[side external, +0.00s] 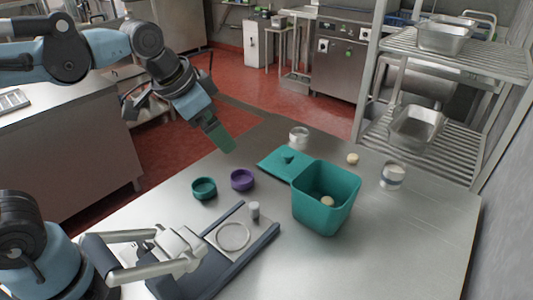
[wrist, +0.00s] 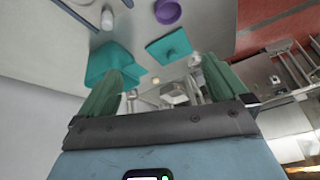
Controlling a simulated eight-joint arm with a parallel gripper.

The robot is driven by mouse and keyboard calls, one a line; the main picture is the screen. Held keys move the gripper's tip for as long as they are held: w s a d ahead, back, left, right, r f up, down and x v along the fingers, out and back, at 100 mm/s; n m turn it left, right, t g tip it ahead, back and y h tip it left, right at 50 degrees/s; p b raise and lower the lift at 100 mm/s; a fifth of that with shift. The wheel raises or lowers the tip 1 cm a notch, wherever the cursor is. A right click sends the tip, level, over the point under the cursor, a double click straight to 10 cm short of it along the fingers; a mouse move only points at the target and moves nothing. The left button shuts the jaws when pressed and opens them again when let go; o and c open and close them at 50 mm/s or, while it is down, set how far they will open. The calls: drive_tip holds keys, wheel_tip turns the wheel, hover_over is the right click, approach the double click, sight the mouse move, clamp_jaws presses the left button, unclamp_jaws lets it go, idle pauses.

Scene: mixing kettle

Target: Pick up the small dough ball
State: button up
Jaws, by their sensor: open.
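A pale dough ball (side external: 352,158) lies on the steel table to the right of the teal lid (side external: 282,163). Another pale ball (side external: 327,200) sits inside the open teal container (side external: 324,222). I cannot tell for sure which ball is smaller. My gripper (side external: 218,138) hangs above the table's back left, well apart from both balls. In the wrist view its green fingers (wrist: 158,85) are spread with nothing held between them. A small pale ball (wrist: 156,79) shows far off between them, beside the container (wrist: 100,62).
A teal bowl (side external: 204,188) and a purple bowl (side external: 242,180) stand left of the container. White cans stand behind the lid (side external: 299,138) and at right (side external: 393,176). A press with a round plate (side external: 233,237) occupies the front left. A wire rack (side external: 455,60) stands behind.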

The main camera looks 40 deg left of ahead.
drive_tip(key=s+a+f+n+t, duration=0.1)
drive_tip(key=s+a+f+n, duration=0.2)
drive_tip(key=f, duration=0.1)
drive_tip(key=shift+s+f, duration=0.25)
drive_tip(key=shift+s, duration=0.1)
drive_tip(key=shift+s+a+f+n+y, duration=0.15)
drive_tip(key=shift+s+f+n+y, duration=0.15)
drive_tip(key=shift+n, duration=0.1)
drive_tip(key=shift+c, duration=0.5)
drive_tip(key=shift+f+t, duration=0.1)
drive_tip(key=shift+t, duration=0.2)
drive_tip(key=shift+c, duration=1.1)
drive_tip(key=c, duration=0.4)
